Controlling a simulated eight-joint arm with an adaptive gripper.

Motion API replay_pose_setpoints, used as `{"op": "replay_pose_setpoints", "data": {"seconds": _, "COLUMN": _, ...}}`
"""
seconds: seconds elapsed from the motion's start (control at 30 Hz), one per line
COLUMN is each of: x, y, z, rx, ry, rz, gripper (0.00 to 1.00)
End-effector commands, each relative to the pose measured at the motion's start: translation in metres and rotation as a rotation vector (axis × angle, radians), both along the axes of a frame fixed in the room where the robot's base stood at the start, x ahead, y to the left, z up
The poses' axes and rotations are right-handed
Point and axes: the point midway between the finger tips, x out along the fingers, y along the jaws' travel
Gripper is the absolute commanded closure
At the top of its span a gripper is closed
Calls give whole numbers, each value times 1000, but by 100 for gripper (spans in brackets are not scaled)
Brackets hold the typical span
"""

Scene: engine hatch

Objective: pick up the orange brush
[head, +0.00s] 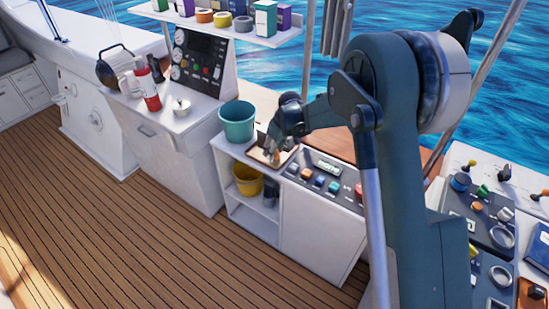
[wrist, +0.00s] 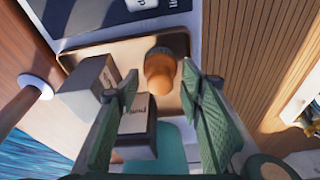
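In the wrist view, an orange, rounded thing with a dark band at its far end, which looks like the orange brush (wrist: 160,74), stands or lies on a tan tray (wrist: 120,52). I cannot tell its full shape. My gripper (wrist: 165,95) is open, its two green fingers apart, with the brush visible beyond and between the tips. No contact shows. In the head view, my gripper (head: 272,152) is low over the tray (head: 254,153) on the white cabinet, and the arm hides most of the brush.
In the wrist view, a grey-white box (wrist: 88,84) and a dark labelled box (wrist: 136,128) are close to the left finger. A teal bucket (head: 237,122) stands left of the tray. A control panel (head: 326,181) lies right of it. A yellow bucket (head: 248,181) is on the shelf below.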

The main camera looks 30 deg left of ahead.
Motion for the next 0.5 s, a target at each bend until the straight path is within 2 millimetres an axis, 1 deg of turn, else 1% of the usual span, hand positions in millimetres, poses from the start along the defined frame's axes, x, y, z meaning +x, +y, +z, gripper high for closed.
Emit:
{"op": "replay_pose_setpoints", "data": {"seconds": 0.47, "x": 0, "y": 0, "z": 0, "rx": 0, "ry": 0, "rz": 0, "gripper": 62}}
{"op": "replay_pose_setpoints", "data": {"seconds": 0.5, "x": 0, "y": 0, "z": 0, "rx": 0, "ry": 0, "rz": 0, "gripper": 66}}
